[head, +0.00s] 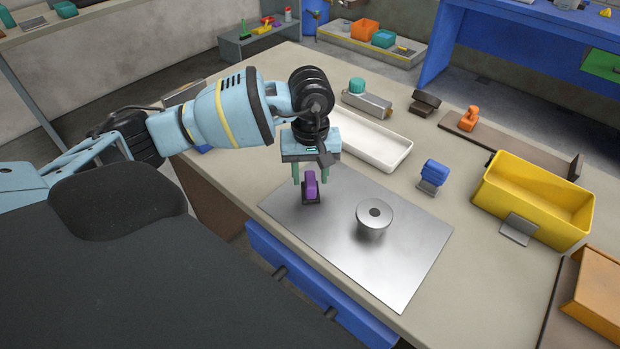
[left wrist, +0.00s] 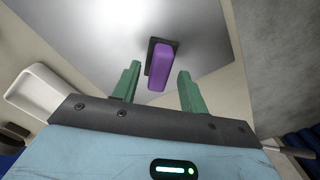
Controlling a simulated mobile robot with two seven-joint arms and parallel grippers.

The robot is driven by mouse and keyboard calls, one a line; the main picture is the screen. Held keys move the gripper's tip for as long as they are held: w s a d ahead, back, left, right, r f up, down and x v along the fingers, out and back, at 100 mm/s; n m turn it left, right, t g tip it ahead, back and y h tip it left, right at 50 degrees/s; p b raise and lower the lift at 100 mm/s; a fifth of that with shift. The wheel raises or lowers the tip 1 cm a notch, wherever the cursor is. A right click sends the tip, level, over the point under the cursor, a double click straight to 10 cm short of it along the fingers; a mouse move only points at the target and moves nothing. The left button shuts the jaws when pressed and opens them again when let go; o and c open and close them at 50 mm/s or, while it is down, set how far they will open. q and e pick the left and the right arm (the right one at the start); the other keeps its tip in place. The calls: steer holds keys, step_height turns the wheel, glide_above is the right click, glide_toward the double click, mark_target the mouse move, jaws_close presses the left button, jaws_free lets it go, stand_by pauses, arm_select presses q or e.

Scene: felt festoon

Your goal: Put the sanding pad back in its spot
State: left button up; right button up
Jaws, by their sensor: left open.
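A purple block on a dark base (head: 311,187), which looks like the sanding pad, stands on the left part of a shiny metal sheet (head: 405,265). The purple block also shows in the left wrist view (left wrist: 160,66), with its dark base partly hidden behind it. My left gripper (head: 310,179) is open just above and around the block, one green finger on each side. In the left wrist view the fingers (left wrist: 158,75) show gaps to the block on both sides. My right gripper is not in view.
A round grey metal piece (head: 374,214) stands on the sheet to the right. A white tray (head: 385,148) lies behind the gripper. A blue-topped piece (head: 434,173), an orange piece (head: 468,118) and a yellow bin (head: 535,205) are farther right. The sheet's front right is clear.

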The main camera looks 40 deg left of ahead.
mark_target(310, 178)
arm_select(q)
step_height(310, 178, up, 10)
stand_by(0.4)
